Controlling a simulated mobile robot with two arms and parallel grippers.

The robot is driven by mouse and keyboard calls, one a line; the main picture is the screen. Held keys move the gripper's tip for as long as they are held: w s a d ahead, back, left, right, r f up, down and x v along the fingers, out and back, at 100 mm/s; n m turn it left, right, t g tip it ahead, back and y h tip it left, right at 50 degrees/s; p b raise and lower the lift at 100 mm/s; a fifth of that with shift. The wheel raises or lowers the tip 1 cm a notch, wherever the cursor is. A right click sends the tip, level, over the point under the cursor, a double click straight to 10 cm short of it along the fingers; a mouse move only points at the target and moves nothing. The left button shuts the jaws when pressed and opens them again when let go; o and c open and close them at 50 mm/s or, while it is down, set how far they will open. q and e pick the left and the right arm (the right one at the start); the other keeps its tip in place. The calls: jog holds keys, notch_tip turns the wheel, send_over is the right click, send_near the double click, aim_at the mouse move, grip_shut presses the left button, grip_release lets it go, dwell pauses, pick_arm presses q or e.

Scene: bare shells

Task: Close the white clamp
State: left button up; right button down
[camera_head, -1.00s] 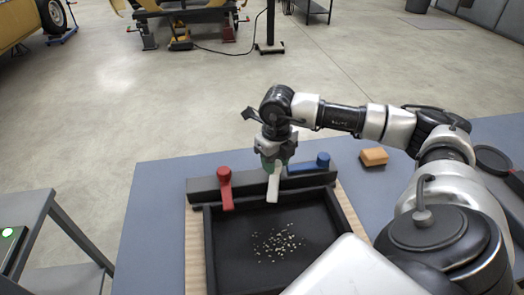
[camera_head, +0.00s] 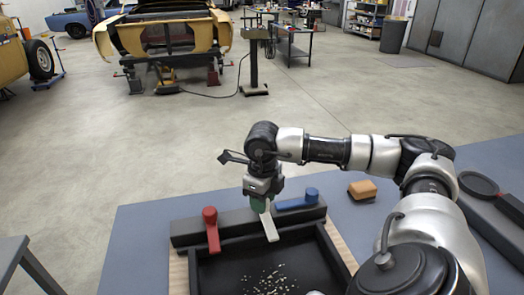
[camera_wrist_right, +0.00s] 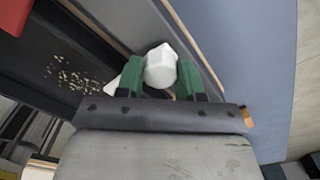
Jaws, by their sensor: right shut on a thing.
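The white clamp (camera_head: 269,227) is a lever on a dark bar (camera_head: 235,222) at the back of a black tray. Its free end points toward the tray and slants a little to the right. My right gripper (camera_head: 260,204) is over its knob end. In the right wrist view the green fingertips (camera_wrist_right: 160,75) are shut on the white knob (camera_wrist_right: 160,66), one on each side. My left gripper is in neither view.
A red clamp (camera_head: 212,231) to the left points over the tray (camera_head: 335,258). A blue clamp (camera_head: 298,202) to the right lies along the bar. Pale bits (camera_head: 266,281) lie in the tray. An orange-brown block (camera_head: 362,189) sits on the blue-grey table (camera_head: 140,240).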

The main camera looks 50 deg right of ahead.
jog(key=shift+r, duration=0.1)
jog(key=c, duration=0.7)
grip_release()
notch_tip(320, 180, up, 11)
jog(key=shift+f, duration=0.2)
